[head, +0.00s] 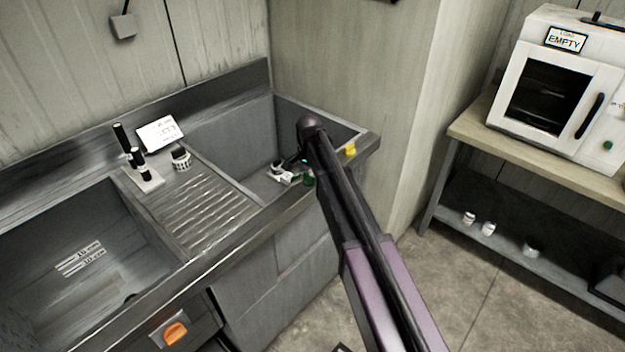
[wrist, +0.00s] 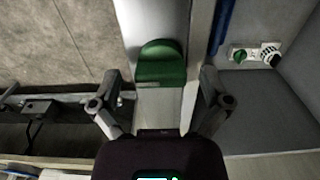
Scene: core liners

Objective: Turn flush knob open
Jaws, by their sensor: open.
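A green knob (wrist: 160,64) with a rounded top sits on a pale metal strip in the wrist view. I take it for the flush knob, though no label on it can be read. My gripper (wrist: 160,88) is open, with one finger on each side of the knob's near end, apart from it. In the head view my gripper (head: 301,160) is small and dark at the sink's right end, partly hidden by my arm. A bit of green (head: 308,181) shows beside it, probably the same knob. How the knob is turned cannot be told.
A white fitting with a smaller green knob (wrist: 240,56) lies in the sink basin, near a blue bar (wrist: 221,25). A yellow piece (head: 349,148) sits on the sink's right rim. An orange knob (head: 175,333) is on the front panel. A white oven (head: 562,85) stands right.

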